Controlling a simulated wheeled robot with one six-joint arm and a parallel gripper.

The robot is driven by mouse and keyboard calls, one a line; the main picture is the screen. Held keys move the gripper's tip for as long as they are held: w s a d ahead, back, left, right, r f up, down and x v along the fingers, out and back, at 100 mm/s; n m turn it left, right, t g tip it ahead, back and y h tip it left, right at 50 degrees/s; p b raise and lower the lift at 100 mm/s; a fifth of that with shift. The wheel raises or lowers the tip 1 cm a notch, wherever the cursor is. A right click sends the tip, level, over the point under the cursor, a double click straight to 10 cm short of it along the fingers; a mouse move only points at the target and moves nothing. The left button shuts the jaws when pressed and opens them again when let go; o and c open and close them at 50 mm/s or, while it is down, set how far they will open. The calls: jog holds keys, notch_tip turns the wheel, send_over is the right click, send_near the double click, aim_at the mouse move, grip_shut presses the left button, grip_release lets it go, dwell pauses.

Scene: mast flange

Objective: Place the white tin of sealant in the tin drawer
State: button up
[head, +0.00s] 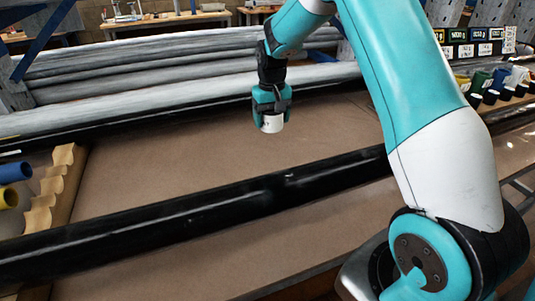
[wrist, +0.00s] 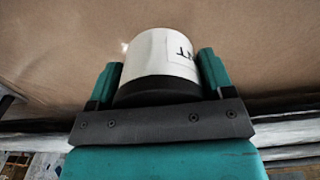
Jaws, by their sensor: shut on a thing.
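The white tin of sealant (head: 271,125) is held in my gripper (head: 270,103), above the brown board of the bench in the head view. In the wrist view the white tin (wrist: 158,57) sits between the two teal fingers of my gripper (wrist: 160,78), with a dark band at its near end and part of a printed label showing. The fingers are shut on its sides. The tin appears clear of the board, though its height is hard to tell. I cannot make out the tin drawer in either view.
A long black pole (head: 215,208) crosses the brown board (head: 150,170) in front of the tin. Grey pipes (head: 180,75) lie behind it. A scalloped wooden rack (head: 55,190) stands at left. Several coloured cups (head: 498,79) and labelled boxes (head: 465,50) are at right. The board around the tin is bare.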

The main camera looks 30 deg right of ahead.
aim_at(272, 163)
notch_tip(272, 163, down, 14)
jog(key=shift+r+p, duration=0.2)
jog(key=shift+p, duration=0.45)
jog(key=shift+f, duration=0.1)
jog(key=o, duration=0.6)
jog(key=shift+f, duration=0.1)
jog(key=o, duration=0.5)
